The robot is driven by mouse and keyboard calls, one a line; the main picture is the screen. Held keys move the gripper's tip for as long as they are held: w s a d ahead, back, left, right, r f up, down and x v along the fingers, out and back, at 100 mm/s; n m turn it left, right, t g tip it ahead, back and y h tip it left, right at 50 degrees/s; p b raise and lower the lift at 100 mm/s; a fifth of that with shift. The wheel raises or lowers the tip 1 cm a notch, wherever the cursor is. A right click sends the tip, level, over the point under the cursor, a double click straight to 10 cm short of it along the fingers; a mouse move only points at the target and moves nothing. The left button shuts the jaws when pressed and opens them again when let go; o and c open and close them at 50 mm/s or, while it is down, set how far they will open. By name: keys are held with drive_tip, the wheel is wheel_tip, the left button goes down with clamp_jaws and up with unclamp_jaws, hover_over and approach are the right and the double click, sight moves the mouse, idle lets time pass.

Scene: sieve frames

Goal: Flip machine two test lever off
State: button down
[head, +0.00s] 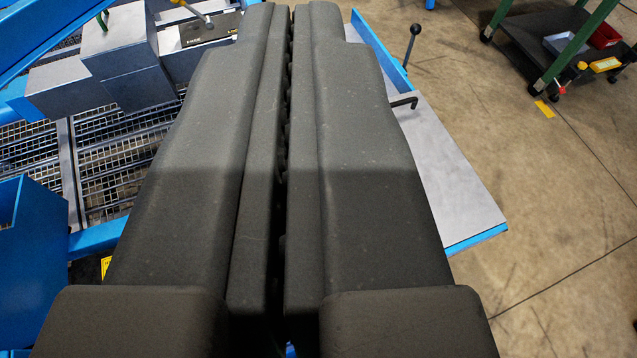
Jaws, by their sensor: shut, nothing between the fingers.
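My gripper (291,14) fills the middle of the head view. Its two dark grey fingers are shut side by side, with only a thin gap and nothing seen between them. Left of the fingertips, a small metal lever (195,12) tilts over a dark labelled panel (210,30) on a blue-framed machine; its upper end is cut off by the picture's top edge. The label text is too small to read, so I cannot tell the machine's number. The gripper appears apart from this lever. The fingers hide much of the machine's middle.
A black-knobbed rod (412,42) and a dark bent handle (404,102) stand right of the fingers by a grey blue-edged plate (455,190). Grey blocks (122,55) and wire mesh (110,165) lie left. A cart (535,45) stands far right; floor (560,210) between is open.

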drive_tip(key=w+d+f+m+g+y+p, duration=0.1)
drive_tip(key=w+d+f+m+g+y, duration=0.1)
drive_tip(key=w+f+m, duration=0.75)
drive_tip(key=w+d+f+m+g+y+p, duration=0.15)
drive_tip(key=w+f+m, duration=0.35)
drive_tip(key=f, duration=1)
drive_tip(key=d+f+m+g+p, duration=0.2)
drive_tip(key=f+m, duration=1.3)
drive_tip(key=f, duration=0.9)
drive_tip(key=shift+s+d+g, duration=0.2)
drive_tip(key=shift+d+g, duration=0.25)
drive_tip(key=shift+d, duration=0.2)
drive_tip(key=shift+f+m, duration=0.15)
drive_tip(key=shift+m, duration=0.1)
drive_tip(key=w+a+f+b, duration=0.1)
drive_tip(key=w+a+f, duration=0.1)
drive_tip(key=w, duration=0.3)
drive_tip(key=w+a+f+b, duration=0.2)
drive_tip(key=w, duration=0.3)
drive_tip(key=shift+a, duration=0.25)
